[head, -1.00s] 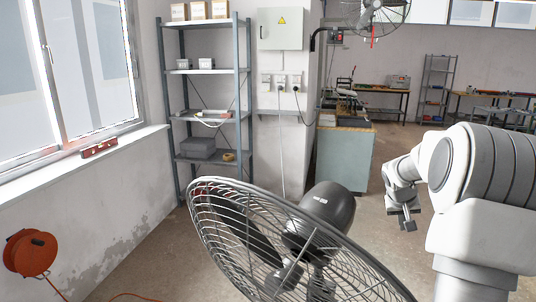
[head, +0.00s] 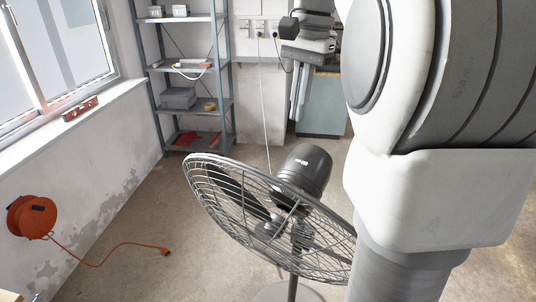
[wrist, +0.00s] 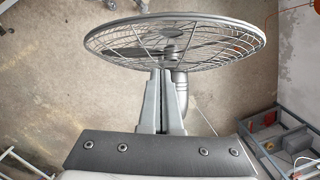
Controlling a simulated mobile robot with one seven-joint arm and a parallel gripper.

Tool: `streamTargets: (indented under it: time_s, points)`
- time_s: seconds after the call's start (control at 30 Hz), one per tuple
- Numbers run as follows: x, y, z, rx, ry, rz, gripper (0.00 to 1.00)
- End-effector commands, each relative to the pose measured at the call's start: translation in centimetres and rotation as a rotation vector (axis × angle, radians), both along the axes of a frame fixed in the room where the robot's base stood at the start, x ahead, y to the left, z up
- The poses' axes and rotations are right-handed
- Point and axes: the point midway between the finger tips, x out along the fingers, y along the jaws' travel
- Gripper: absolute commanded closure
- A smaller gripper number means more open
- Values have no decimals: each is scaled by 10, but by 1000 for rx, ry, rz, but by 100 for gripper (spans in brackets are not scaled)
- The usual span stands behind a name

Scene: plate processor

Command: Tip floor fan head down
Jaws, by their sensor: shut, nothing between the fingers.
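The floor fan (head: 262,212) stands in the lower middle of the head view. Its round wire cage is tilted, and its dark motor housing (head: 305,168) is behind the cage. The pole runs down to a round base (head: 272,293), cut off by the picture edge. My gripper (head: 297,118) is beyond and above the motor housing, fingers pointing down. In the wrist view the fan cage (wrist: 228,32) spans the top, and my gripper's fingers (wrist: 160,72) are shut together and empty, in front of the cage's lower edge. Whether they touch the fan I cannot tell.
A metal shelf unit (head: 222,75) stands at the back wall. An orange cable reel (head: 32,217) is at the left wall, its cable lying on the floor (head: 120,245). A grey-green cabinet (head: 322,120) stands behind my gripper. Floor around the fan is mostly clear.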

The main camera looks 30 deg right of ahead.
Motion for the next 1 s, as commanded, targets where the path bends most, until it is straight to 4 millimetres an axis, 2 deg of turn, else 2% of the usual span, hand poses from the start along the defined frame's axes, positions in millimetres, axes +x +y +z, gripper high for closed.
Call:
streamTargets:
  time_s: [0.4, 0.7, 1.0]
  points:
    - [-1, 9, -84, -1, 3, 1, 100]
    - [-12, 32, -104, -2, 0, 2, 100]
    - [-13, 36, -107, -3, -1, 1, 100]
